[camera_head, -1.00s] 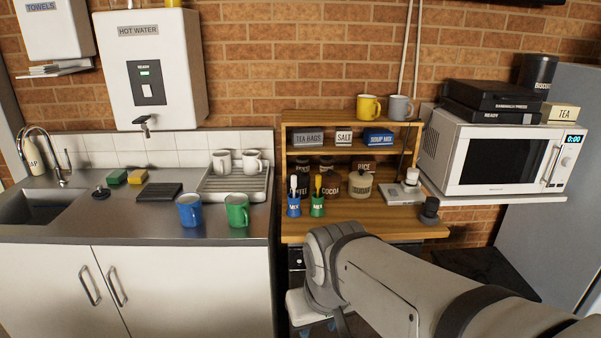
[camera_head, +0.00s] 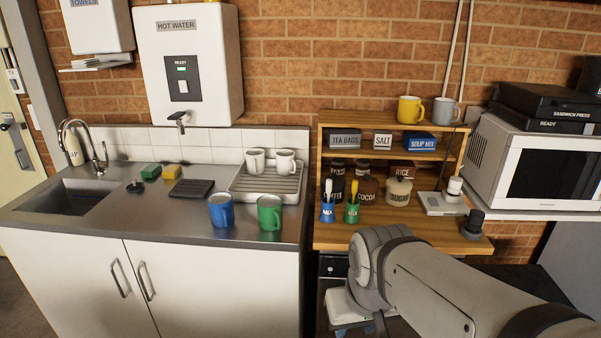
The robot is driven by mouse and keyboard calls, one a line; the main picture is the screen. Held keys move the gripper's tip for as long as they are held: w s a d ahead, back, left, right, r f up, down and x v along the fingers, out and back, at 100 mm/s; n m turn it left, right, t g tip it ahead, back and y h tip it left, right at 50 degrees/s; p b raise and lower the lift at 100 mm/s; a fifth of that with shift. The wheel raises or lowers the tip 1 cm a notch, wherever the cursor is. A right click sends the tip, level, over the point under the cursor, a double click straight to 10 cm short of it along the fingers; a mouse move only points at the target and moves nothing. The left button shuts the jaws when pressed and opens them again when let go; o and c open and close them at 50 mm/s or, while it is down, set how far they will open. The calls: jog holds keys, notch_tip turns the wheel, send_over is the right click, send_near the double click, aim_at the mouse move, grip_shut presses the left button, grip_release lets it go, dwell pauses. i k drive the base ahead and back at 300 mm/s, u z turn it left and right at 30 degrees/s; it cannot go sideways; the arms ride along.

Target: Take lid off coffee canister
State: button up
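The coffee canister (camera_head: 336,183) is a dark jar with a light label, standing on the wooden shelf unit's lower level. My arm reaches in from the lower right, in front of the wooden counter. My gripper is not visible.
A white scale (camera_head: 441,204) and a dark cylinder (camera_head: 473,224) are to the right. Blue and green mugs (camera_head: 269,213) stand on the steel counter (camera_head: 170,222). The wooden counter's front is mostly clear.

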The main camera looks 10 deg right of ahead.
aim_at(339, 182)
jog(key=i, duration=1.35)
jog(key=z, duration=0.05)
